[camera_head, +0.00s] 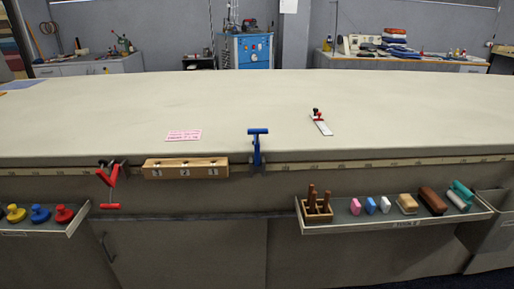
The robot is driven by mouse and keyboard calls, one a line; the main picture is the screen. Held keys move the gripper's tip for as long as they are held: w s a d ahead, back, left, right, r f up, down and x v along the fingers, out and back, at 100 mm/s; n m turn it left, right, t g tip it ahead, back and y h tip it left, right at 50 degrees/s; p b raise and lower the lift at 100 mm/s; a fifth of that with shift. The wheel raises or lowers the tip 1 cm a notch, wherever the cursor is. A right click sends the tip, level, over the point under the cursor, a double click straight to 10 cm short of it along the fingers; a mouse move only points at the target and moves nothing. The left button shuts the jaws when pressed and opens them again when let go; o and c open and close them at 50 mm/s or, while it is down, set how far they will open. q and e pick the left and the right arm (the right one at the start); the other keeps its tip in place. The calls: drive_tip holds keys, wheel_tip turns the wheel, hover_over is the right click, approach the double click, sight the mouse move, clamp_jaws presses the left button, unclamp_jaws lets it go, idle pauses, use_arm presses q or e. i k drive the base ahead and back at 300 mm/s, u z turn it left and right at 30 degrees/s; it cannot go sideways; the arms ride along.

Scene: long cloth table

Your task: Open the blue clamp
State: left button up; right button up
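A blue clamp (257,146) sits at the front edge of the long cloth table (200,105), near the middle of the view. Its flat bar stands above the tabletop and its body runs down over the edge. I cannot tell from here whether its jaw is open or closed. Neither of my grippers shows in this view.
A red clamp (108,180) and a wooden numbered block (186,168) are on the front edge to the left. A pink note (184,135) and a small red-topped tool (320,122) lie on the table. Shelves (400,222) hang below the edge. Most of the tabletop is clear.

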sight(256, 133)
drive_tip(key=u, duration=0.45)
drive_tip(key=i, duration=1.3)
drive_tip(key=z, duration=0.5)
